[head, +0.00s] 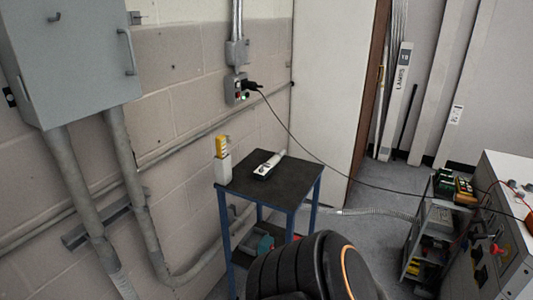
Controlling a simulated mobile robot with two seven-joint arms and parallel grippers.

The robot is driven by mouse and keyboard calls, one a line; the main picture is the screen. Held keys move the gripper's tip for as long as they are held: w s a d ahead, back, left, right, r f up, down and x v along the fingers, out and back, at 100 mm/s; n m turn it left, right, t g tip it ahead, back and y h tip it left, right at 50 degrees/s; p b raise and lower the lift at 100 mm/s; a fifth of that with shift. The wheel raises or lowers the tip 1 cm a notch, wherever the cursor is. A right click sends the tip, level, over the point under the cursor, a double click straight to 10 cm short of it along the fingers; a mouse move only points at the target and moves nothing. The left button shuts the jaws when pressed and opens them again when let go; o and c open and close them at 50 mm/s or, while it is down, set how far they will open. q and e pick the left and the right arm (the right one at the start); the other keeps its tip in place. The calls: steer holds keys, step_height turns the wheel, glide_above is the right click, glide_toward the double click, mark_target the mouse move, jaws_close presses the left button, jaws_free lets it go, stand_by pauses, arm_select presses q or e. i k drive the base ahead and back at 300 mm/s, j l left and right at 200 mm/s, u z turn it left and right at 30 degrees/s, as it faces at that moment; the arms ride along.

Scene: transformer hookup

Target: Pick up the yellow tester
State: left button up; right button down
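A small yellow device (221,145) stands upright in a white holder (223,170) at the left back corner of a small blue-legged table with a dark top (246,183). It looks like the yellow tester, though its details are too small to read. Another yellow device (464,191) sits on top of a grey cart at the right. Neither of my grippers shows in the head view.
A white handheld device (268,164) lies on the table. A black cable runs from a wall socket (237,89) across to the grey cart (432,230) and white cabinet (500,240). My own dark link partly covers the table's front. Grey floor is open between table and cart.

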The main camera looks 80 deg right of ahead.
mark_target(221, 140)
steer(key=z, duration=2.15)
steer(key=u, duration=0.4)
steer(key=l+u, duration=0.15)
steer(key=u, duration=0.25)
steer(key=l+u, duration=0.1)
steer(key=u, duration=0.25)
steer(key=l+u, duration=0.1)
steer(key=u, duration=0.3)
steer(key=l+u, duration=0.35)
steer(key=k+l+u, duration=0.15)
steer(key=l+u, duration=0.25)
steer(key=k+l+u, duration=0.1)
steer(key=l, duration=0.2)
steer(key=k+l+u, duration=0.1)
steer(key=l, duration=0.2)
steer(key=k+l, duration=0.2)
steer(key=l+u, duration=0.05)
steer(key=l, duration=0.05)
